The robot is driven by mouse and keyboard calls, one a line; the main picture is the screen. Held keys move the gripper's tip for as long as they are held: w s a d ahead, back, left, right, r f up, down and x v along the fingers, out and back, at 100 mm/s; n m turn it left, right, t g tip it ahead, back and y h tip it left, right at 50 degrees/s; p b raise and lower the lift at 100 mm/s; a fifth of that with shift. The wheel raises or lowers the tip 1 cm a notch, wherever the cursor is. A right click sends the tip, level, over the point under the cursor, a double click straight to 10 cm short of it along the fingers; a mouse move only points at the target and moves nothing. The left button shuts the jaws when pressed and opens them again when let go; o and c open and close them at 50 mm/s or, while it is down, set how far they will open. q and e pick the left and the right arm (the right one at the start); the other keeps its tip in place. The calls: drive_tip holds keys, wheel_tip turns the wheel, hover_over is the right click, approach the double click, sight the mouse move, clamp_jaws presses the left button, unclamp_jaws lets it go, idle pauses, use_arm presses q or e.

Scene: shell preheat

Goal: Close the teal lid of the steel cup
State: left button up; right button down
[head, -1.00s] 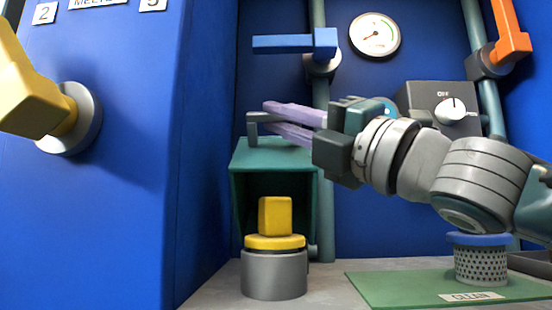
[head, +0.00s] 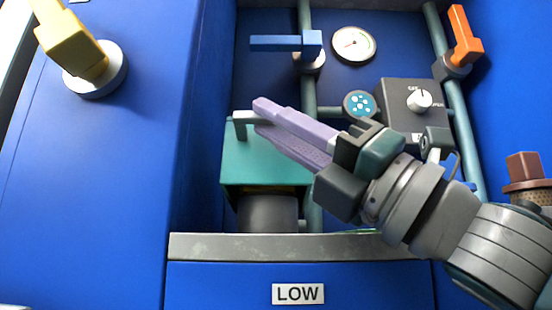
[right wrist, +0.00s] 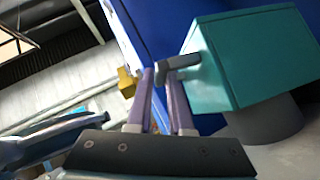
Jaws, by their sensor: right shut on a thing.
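The teal lid (head: 263,172), a box with a grey bent handle (head: 240,122), sits over the top of the steel cup (head: 267,214). A thin yellow edge shows under the lid's front rim; the rest of the yellow top is hidden. My right gripper (head: 258,112) reaches in from the right, its purple fingers shut on the handle. In the right wrist view the fingers (right wrist: 160,80) meet the handle (right wrist: 180,62) beside the teal lid (right wrist: 255,60), with the grey cup (right wrist: 265,120) below. I cannot tell whether the lid is fully seated. My left gripper is out of view.
A blue lever (head: 285,43), a gauge (head: 354,44), a dark knob box (head: 412,108) and an orange lever (head: 464,35) are behind. A yellow lever (head: 70,45) is on the left panel. A ledge with a LOW label (head: 298,294) runs in front. A brown-topped cup (head: 524,168) stands right.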

drive_tip(key=shift+w+f, duration=0.1)
drive_tip(key=shift+f, duration=0.5)
drive_tip(key=shift+d+m, duration=0.1)
drive_tip(key=shift+m, duration=0.2)
drive_tip(key=c, duration=1.2)
unclamp_jaws()
drive_tip(key=o, duration=0.3)
drive_tip(key=shift+w+r, duration=0.15)
drive_tip(key=shift+w, duration=0.05)
drive_tip(key=shift+s, duration=0.2)
drive_tip(key=p+v, duration=0.1)
drive_tip(key=v, duration=0.8)
drive_tip(key=shift+s+d+f+p, duration=0.2)
drive_tip(key=shift+f+p, duration=0.1)
drive_tip(key=shift+p, duration=0.1)
